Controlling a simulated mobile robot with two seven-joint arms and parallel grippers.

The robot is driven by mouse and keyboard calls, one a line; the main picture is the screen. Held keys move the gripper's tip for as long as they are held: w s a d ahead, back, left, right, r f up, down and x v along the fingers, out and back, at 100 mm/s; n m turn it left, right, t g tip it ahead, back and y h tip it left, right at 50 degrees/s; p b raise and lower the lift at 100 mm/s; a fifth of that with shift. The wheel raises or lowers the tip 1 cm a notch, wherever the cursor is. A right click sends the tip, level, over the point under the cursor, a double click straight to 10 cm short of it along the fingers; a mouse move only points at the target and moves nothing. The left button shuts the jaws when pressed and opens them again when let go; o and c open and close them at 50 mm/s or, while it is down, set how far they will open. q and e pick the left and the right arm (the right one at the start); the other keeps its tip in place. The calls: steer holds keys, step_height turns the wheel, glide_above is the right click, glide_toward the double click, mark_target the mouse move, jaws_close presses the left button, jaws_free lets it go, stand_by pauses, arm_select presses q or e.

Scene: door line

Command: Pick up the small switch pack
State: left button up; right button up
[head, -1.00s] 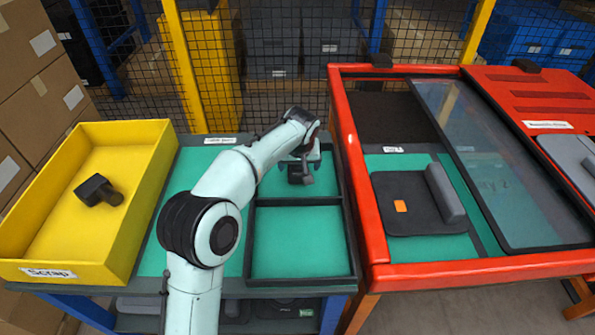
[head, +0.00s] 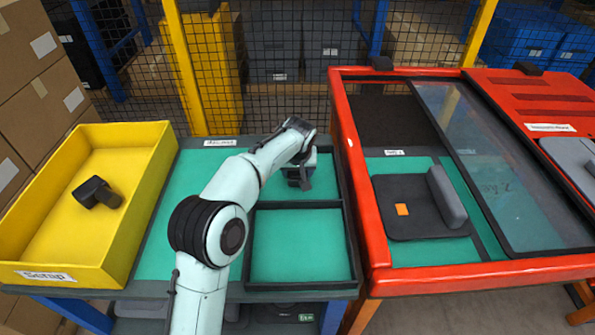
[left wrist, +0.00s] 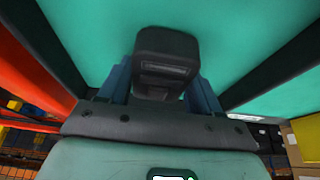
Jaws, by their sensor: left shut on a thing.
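The small switch pack is a dark, blocky piece; in the left wrist view the pack (left wrist: 165,62) sits between the two bluish fingers of my left gripper (left wrist: 160,82). In the head view my left gripper (head: 300,168) points down over the back compartment of the black-edged tray on the green bench, and is shut on the pack. The dark pack (head: 299,180) shows partly there, under the wrist. Whether it touches the tray floor I cannot tell. My right gripper is not in view.
A yellow scrap bin (head: 30,258) at left holds another dark piece (head: 97,192). The front tray compartment (head: 298,245) is empty. A red-framed station (head: 365,225) at right holds a dark plate (head: 405,222) with an orange patch and a glass panel (head: 505,160). A mesh fence stands behind.

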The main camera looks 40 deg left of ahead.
arm_select(q)
step_height(320, 180, up, 9)
steer(key=p, duration=0.3)
steer(key=shift+r, duration=0.15)
step_height(320, 180, up, 14)
steer(key=p, duration=0.8)
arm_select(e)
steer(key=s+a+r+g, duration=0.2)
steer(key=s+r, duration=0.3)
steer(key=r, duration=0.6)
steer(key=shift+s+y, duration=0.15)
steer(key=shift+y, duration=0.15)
arm_select(q)
steer(key=shift+f, duration=0.25)
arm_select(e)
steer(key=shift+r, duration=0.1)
